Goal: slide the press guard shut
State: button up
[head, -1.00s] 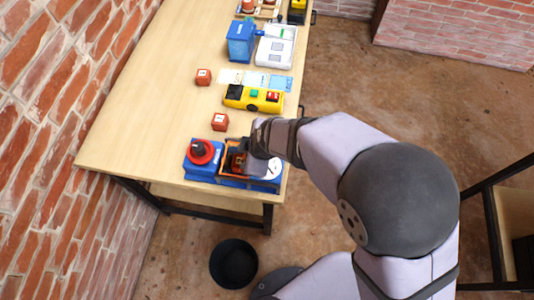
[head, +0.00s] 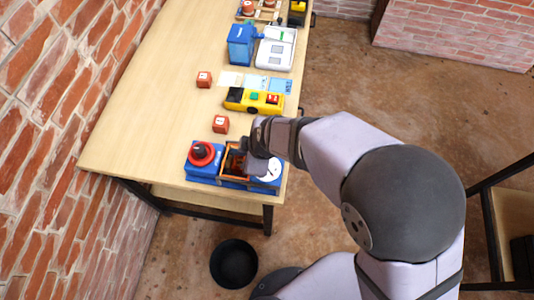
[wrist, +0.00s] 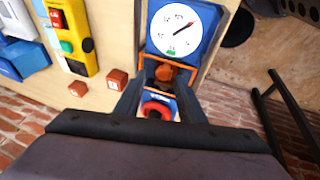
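The press (head: 205,173) is a blue unit at the near end of the table. It has a red ring with a black knob (head: 201,152) at its left and a white dial at its right. The dial (wrist: 178,30) is clear at the top of the wrist view. An orange-framed guard (head: 232,180) lies between ring and dial, partly hidden by my gripper. My gripper (wrist: 160,88) is over this frame, its two dark fingers apart. An orange piece (wrist: 164,73) shows between and beyond the fingertips; I cannot tell whether they touch it.
Two red cubes (head: 220,124) (head: 204,79) stand on the table behind the press. A yellow control box (head: 253,101) and a blue-and-white device (head: 241,45) are farther back. A black bucket (head: 233,263) is on the floor. The table's left side is clear.

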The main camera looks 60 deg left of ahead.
jog(key=shift+r+p, duration=1.35)
jog(key=shift+r, duration=1.1)
jog(key=w+d+r+m+t+h, duration=0.25)
jog(key=w+d+m, duration=1.05)
jog(key=w+d, duration=0.85)
jog(key=s+d+r+m+g+h, duration=0.1)
jog(key=s+d+m, duration=0.2)
jog(key=d+m, duration=0.75)
jog(key=s+d+r+m+g+h, duration=0.1)
jog(key=s+d+m, duration=0.25)
jog(key=d, duration=1.35)
notch_tip(320, 180, down, 19)
jog(key=w+b, duration=0.1)
jog(key=b, duration=1.8)
